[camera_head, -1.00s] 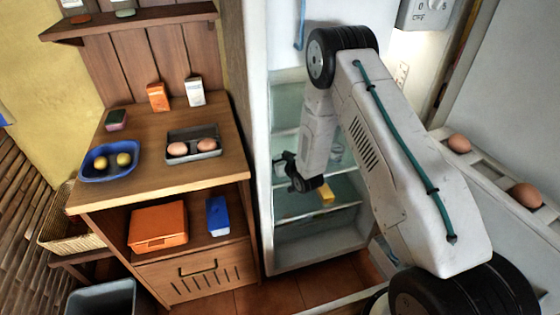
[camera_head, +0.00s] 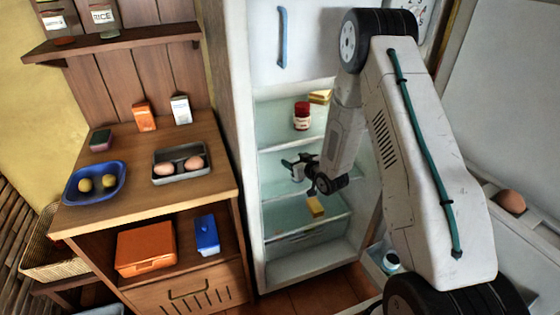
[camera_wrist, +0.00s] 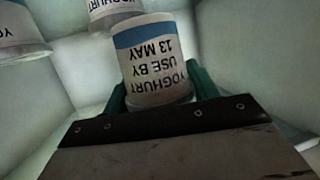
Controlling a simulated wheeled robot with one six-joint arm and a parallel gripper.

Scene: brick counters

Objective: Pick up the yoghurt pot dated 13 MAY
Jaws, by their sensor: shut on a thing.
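In the wrist view the yoghurt pot (camera_wrist: 153,62) is white with a blue band. Its print, upside down, reads "YOGHURT USE BY 13 MAY". My gripper (camera_wrist: 160,92) is shut on this pot, with a green finger on either side of it. In the head view my gripper (camera_head: 300,166) is inside the open fridge, in front of the middle shelves; the pot is too small there to make out clearly. Two more yoghurt pots show in the wrist view, one at the upper left (camera_wrist: 22,35) and one behind the held pot (camera_wrist: 108,12); their dates are not visible.
The fridge (camera_head: 252,225) has glass shelves. A red jar (camera_head: 302,116) and a yellow item (camera_head: 320,97) stand on an upper shelf. Another yellow block (camera_head: 316,207) is lower, below my gripper. The wooden counter (camera_head: 135,190) is left of the fridge, with bare room at its front.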

